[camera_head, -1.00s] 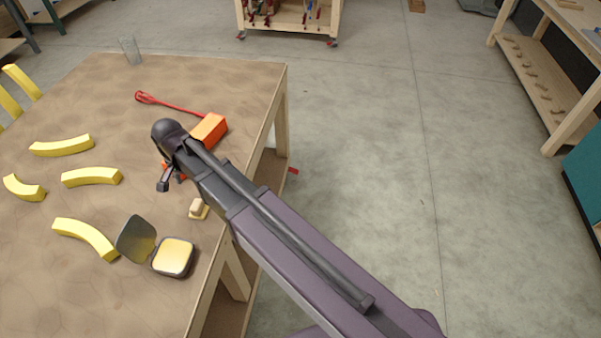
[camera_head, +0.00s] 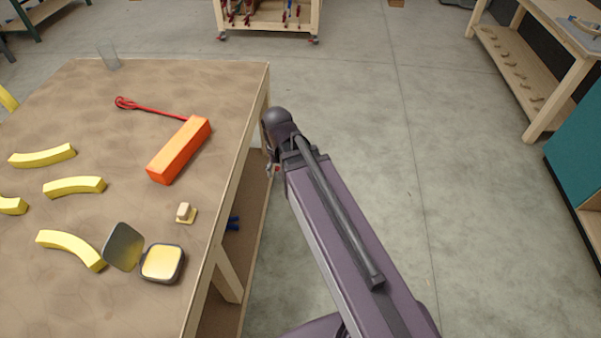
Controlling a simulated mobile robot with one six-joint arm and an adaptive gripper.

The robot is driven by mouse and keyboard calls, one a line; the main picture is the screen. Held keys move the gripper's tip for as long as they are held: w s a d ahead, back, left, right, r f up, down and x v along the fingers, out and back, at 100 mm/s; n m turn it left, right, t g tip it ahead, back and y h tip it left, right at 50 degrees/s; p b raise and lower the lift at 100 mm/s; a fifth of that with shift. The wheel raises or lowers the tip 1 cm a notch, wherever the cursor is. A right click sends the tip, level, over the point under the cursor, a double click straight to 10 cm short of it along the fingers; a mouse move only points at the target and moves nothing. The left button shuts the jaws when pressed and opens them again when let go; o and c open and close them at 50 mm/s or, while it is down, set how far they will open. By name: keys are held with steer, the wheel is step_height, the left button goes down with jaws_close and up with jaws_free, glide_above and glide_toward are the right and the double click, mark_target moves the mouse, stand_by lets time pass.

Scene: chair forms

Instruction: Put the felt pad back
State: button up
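A small beige block on a pale yellow base (camera_head: 185,213) sits on the table near its right edge. An open dark hinged case (camera_head: 124,246) lies at the front, its lid raised to the left, with a yellow pad-like surface (camera_head: 163,262) in its right half. I cannot tell for sure which of these is the felt pad. My gripper (camera_head: 271,160) is just off the table's right edge, beyond the beige block and right of the orange block. It is mostly hidden by my arm, so its fingers cannot be made out.
An orange block (camera_head: 179,150) and a red looped tool (camera_head: 150,107) lie on the table (camera_head: 110,190). Several curved yellow pieces (camera_head: 75,187) are at the left, and a clear glass (camera_head: 108,56) stands at the back.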

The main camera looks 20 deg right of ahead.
steer(key=shift+n, duration=0.4)
steer(key=d, duration=0.1)
steer(key=s+d, duration=0.1)
steer(key=d, duration=0.1)
steer(key=s+d, duration=0.1)
steer(key=d, duration=0.1)
steer(key=shift+s, duration=0.25)
step_height(320, 180, down, 3)
steer(key=b, duration=0.3)
steer(key=shift+f, duration=0.15)
steer(key=shift+c, duration=1.3)
steer(key=shift+s, duration=0.1)
